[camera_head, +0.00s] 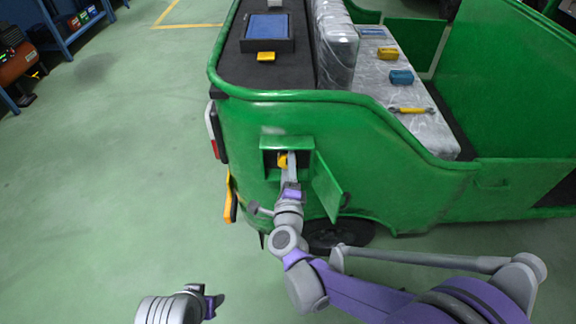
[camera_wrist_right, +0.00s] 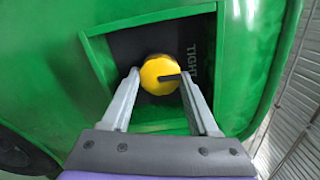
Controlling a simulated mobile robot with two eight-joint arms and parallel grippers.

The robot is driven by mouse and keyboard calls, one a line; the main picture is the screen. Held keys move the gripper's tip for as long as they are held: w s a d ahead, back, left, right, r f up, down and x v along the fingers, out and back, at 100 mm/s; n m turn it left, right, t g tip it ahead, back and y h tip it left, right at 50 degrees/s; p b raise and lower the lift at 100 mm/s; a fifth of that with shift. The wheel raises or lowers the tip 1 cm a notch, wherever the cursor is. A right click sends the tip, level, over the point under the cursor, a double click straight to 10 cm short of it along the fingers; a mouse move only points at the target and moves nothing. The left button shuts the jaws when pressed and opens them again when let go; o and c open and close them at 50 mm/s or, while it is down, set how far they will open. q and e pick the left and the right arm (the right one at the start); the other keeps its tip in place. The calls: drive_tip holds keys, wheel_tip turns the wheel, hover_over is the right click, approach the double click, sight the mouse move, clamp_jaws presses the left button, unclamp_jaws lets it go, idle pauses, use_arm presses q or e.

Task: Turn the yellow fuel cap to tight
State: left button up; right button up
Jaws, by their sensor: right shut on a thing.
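The yellow fuel cap (camera_wrist_right: 159,70) sits in a dark square recess in the green rickshaw's side. In the head view, the cap (camera_head: 281,160) is partly hidden behind my right gripper (camera_head: 287,163). My right gripper is shut on the cap, with one finger on either side of it in the wrist view. A black mark on the cap's face points right, towards the word TIGHT (camera_wrist_right: 193,66) printed in the recess. My left gripper (camera_head: 213,303) is at the bottom left, far from the cap; its jaw opening is unclear.
The open green filler door (camera_head: 327,186) hangs just right of my right gripper. The rickshaw body (camera_head: 390,165) fills the upper right. A yellow-handled tool (camera_head: 411,110) and small boxes lie on its seat. The floor (camera_head: 110,180) at left is clear.

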idle(0.3)
drive_tip(key=o, duration=1.4)
drive_tip(key=shift+c, duration=0.2)
drive_tip(key=s, duration=1)
drive_tip(key=shift+s+p, duration=0.4)
